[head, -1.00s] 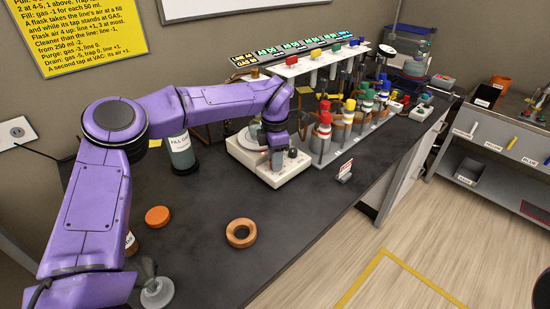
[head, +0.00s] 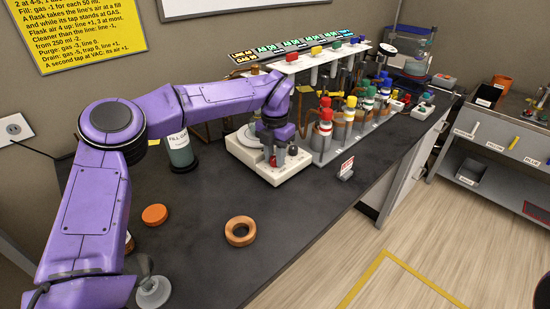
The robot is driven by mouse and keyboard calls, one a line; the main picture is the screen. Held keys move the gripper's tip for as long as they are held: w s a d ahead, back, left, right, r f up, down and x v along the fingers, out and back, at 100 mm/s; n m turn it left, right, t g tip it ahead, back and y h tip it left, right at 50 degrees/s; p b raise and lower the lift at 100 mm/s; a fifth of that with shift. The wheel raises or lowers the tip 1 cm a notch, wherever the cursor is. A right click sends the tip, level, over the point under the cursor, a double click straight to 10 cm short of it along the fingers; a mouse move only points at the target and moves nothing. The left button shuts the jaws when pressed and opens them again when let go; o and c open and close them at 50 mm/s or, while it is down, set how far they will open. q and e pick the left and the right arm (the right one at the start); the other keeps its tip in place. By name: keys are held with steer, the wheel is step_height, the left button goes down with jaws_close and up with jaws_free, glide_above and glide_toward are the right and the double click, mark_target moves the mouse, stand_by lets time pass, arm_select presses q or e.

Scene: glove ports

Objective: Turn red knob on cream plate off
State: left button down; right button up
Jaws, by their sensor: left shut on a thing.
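A cream plate device (head: 272,178) with a round pale top stands on the dark bench, near the middle of the view. My left arm reaches over it from the left, and its gripper (head: 273,156) points down at the front of the device. It is shut on the red knob (head: 272,161), which shows only as a small red patch between the fingers. The knob's marking and exact angle are hidden. A dark knob (head: 292,150) sits to the right of the gripper on the same device. My right gripper is not in view.
A rack of bottles with coloured caps (head: 326,128) stands close to the right of the device. A small sign (head: 346,168) stands near the edge.

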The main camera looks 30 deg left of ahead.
mark_target(274, 158)
arm_select(q)
steer(key=shift+r+n+b, duration=0.1)
steer(key=shift+n+b, duration=0.3)
steer(key=shift+n, duration=0.7)
steer(key=shift+w, duration=0.1)
steer(key=c, duration=0.9)
jaws_free()
steer(key=shift+o, duration=0.2)
step_height(274, 158, up, 10)
steer(key=shift+r, duration=0.25)
steer(key=shift+a, duration=0.1)
